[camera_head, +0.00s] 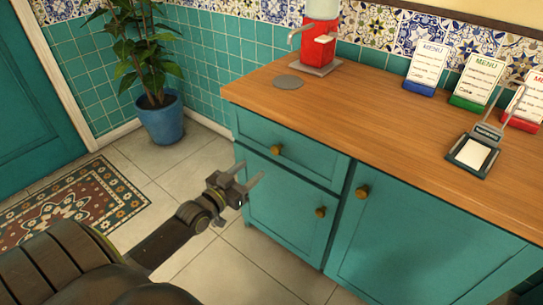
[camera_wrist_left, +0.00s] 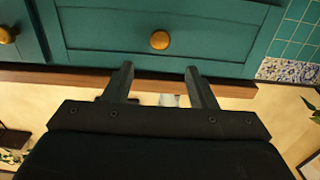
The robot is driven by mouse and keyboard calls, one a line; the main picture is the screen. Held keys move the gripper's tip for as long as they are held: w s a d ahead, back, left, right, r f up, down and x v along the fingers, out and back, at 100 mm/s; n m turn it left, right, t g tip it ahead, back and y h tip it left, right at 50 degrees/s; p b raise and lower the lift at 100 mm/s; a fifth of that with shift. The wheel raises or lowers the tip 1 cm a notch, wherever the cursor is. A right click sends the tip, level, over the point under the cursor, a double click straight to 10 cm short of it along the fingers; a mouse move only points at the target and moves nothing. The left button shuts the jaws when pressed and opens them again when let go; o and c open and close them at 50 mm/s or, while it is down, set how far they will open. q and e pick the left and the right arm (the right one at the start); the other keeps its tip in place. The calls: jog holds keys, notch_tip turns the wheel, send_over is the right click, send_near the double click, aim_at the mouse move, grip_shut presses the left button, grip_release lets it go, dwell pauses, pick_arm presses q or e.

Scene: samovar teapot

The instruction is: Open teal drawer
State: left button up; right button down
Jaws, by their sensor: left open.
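The teal drawer (camera_head: 310,155) is at the upper left of the teal cabinet, under the wooden counter. It has a round brass knob (camera_head: 276,150) and its front looks flush with the cabinet. My left gripper (camera_head: 252,186) is open and empty, in front of the cabinet, left of and lower than the knob in the head view. In the left wrist view, the drawer front (camera_wrist_left: 110,25) and knob (camera_wrist_left: 160,40) lie ahead of the open fingers (camera_wrist_left: 161,74), with a visible gap to the knob. My right gripper is out of view.
Two cabinet doors with brass knobs (camera_head: 320,212) (camera_head: 362,192) are below and right of the drawer. The wooden counter (camera_head: 370,100) holds a red dispenser (camera_head: 318,42) and menu cards (camera_head: 427,66). A potted plant (camera_head: 162,122) stands left; open tiled floor lies before the cabinet.

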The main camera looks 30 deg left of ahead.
aim_at(274, 151)
pick_arm(q)
jog(key=w, duration=0.3)
jog(key=w+b, duration=0.1)
jog(key=w, duration=0.1)
jog(key=w+b, duration=0.1)
jog(key=w, duration=0.2)
jog(key=shift+w+d, duration=0.35)
jog(key=shift+w, duration=0.7)
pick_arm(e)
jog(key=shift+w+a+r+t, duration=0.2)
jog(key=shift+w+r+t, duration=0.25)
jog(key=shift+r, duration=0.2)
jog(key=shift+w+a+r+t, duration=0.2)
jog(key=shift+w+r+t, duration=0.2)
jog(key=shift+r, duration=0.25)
pick_arm(q)
grip_shut()
